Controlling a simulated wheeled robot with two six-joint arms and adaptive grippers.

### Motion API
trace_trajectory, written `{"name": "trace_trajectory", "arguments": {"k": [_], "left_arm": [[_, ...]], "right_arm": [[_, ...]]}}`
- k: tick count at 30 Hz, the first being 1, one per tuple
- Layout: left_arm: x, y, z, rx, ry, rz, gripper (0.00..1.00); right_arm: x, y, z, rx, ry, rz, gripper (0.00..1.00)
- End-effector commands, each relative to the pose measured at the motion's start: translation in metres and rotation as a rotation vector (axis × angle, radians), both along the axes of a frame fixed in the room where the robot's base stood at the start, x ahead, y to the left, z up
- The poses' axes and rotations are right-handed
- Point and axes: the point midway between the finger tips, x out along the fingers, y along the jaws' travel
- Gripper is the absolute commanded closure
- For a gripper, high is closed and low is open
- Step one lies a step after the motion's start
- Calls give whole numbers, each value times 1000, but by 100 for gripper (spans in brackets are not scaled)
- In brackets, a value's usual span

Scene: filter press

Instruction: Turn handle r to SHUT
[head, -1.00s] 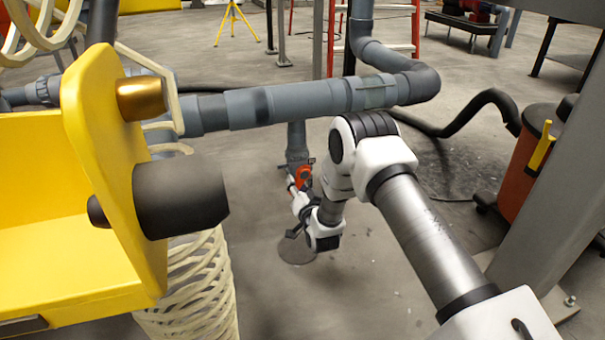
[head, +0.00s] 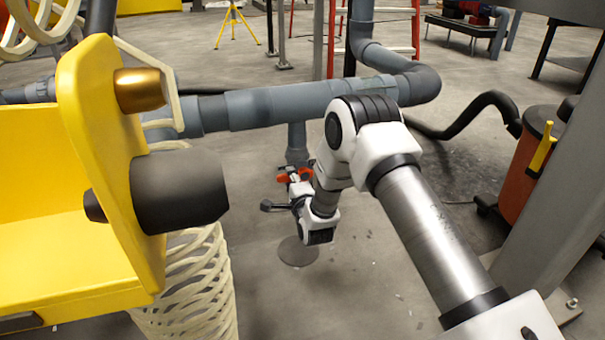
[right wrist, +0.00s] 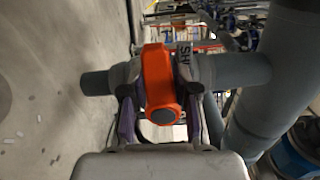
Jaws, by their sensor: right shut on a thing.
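The orange handle (head: 292,174) sits on a valve low on the vertical grey pipe (head: 297,142), below the horizontal pipe. In the right wrist view the handle (right wrist: 157,75) stands between the two fingers of my right gripper (right wrist: 160,112), which is shut on it. Dark lettering (right wrist: 184,58), partly visible, shows on the pale valve body beside the handle. In the head view my right gripper (head: 297,182) is small and partly hidden by my own wrist. The handle now shows crosswise to the vertical pipe there. My left gripper is not in view.
The horizontal grey pipe (head: 275,106) runs above the valve, close to my right arm. A yellow frame (head: 105,150) with a dark cylinder fills the left. A grey post (head: 550,190) and an orange bin (head: 530,155) stand at right. Floor around the valve is mostly clear.

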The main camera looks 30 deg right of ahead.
Motion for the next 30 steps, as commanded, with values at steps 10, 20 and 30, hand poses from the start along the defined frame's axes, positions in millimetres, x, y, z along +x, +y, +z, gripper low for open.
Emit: {"name": "trace_trajectory", "arguments": {"k": [10,20,30], "left_arm": [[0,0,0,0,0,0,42],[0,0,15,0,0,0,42],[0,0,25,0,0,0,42]], "right_arm": [[1,-1,2,-3,-5,-2,29],[-25,5,5,-3,1,-2,29],[-68,16,1,-3,-1,-2,29]]}}
